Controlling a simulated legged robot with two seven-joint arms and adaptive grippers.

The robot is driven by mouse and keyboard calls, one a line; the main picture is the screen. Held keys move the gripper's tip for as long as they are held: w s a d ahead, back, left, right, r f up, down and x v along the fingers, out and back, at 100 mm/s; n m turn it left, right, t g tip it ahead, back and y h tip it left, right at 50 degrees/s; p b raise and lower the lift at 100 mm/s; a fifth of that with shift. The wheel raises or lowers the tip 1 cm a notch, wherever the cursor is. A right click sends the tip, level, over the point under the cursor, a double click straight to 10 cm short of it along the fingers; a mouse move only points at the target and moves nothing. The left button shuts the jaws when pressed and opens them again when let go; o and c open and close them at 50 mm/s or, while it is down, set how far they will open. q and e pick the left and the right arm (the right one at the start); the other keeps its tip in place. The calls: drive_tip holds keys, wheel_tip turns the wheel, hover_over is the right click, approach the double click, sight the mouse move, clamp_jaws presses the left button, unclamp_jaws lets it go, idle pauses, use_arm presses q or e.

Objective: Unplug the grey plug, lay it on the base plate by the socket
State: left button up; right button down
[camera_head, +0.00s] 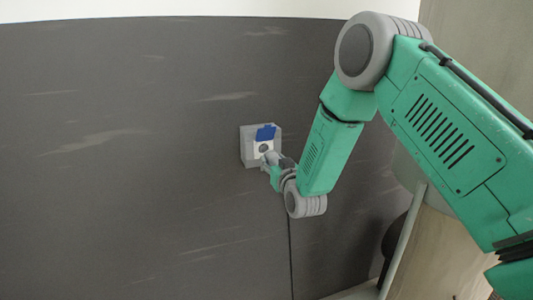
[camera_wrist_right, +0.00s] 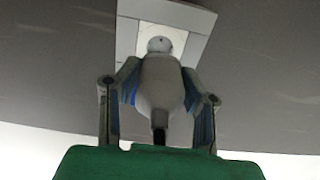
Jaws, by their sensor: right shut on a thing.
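The socket (camera_head: 264,148) is a white face with a round dark opening, on a grey box (camera_head: 246,147) with a blue flap (camera_head: 265,133) raised above it. My right gripper (camera_head: 269,160) is at the lower front of the socket. In the right wrist view, my right gripper (camera_wrist_right: 160,95) is shut on the pale grey plug (camera_wrist_right: 161,85), one finger on each side. The plug's front end points at the round socket opening (camera_wrist_right: 160,44) and overlaps its lower edge. I cannot tell whether its pins are inside. My left gripper is out of view.
The box sits on a wide dark grey surface (camera_head: 120,150) with pale streaks, clear to the left. A thin dark cable (camera_head: 290,250) runs down from near the right gripper. My green right arm covers the right side.

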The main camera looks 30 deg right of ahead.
idle(0.3)
drive_tip(key=shift+p+v, duration=0.45)
drive_tip(key=shift+v, duration=2.05)
